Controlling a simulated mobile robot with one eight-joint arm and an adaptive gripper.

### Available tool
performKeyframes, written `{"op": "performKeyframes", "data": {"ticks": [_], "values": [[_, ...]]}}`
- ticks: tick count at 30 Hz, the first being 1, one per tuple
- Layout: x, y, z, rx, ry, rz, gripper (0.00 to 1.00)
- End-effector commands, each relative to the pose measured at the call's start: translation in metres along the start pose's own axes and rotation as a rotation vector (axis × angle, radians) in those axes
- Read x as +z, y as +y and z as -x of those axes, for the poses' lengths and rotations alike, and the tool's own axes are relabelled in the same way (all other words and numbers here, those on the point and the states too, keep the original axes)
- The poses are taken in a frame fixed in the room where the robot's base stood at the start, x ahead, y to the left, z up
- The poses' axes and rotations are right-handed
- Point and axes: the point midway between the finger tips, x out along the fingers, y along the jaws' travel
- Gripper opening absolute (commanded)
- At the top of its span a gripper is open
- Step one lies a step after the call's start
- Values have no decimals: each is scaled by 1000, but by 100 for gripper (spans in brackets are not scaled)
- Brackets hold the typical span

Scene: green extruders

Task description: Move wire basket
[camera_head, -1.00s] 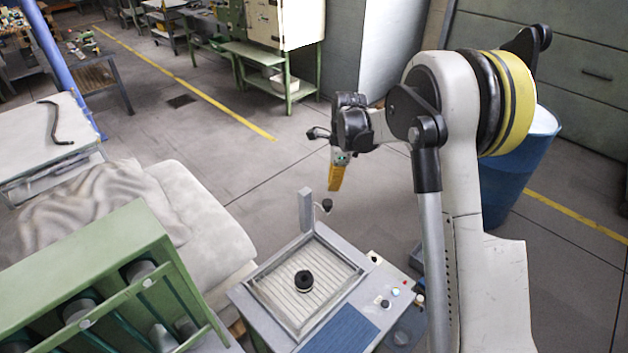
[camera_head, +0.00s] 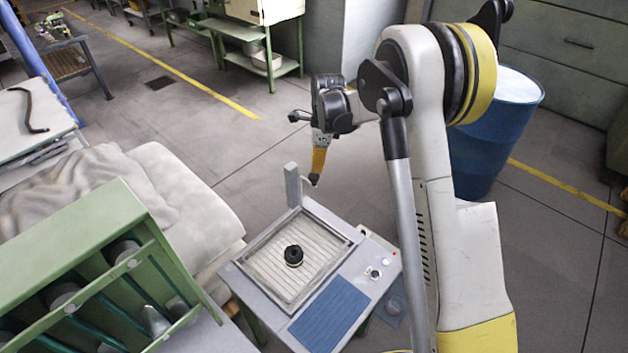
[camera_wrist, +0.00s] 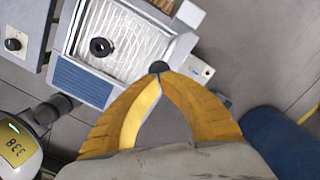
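I cannot make out a wire basket for certain. The nearest rack-like thing is a shallow framed tray (camera_head: 262,262) with a pale ribbed floor, set in the top of a grey machine (camera_head: 238,283). A black ring-shaped piece (camera_head: 293,256) sits on that floor; it also shows in the wrist view (camera_wrist: 101,47). My gripper (camera_head: 318,173) points down above the machine's far edge, empty as far as I see. Its yellow fingers meet at the tips in the wrist view (camera_wrist: 160,75). A black knob (camera_wrist: 160,67) shows right at the tips; I cannot tell whether they touch it.
A short upright post (camera_head: 292,186) stands at the tray's far corner. A blue panel (camera_head: 330,314) covers the machine's near side. A green rack (camera_head: 75,235) and a cloth-covered pad (camera_head: 195,190) are to the left. A blue barrel (camera_head: 490,145) stands right. Open floor lies beyond.

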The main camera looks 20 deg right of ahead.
Motion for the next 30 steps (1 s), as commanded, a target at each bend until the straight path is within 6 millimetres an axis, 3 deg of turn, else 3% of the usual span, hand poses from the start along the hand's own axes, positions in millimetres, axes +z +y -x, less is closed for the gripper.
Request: {"op": "performKeyframes", "data": {"ticks": [6, 20, 30], "values": [[0, 0, -24, 0, 0, 0, 0], [0, 0, -28, 0, 0, 1, 0], [-4, 0, -66, 0, 0, 1, 0]]}}
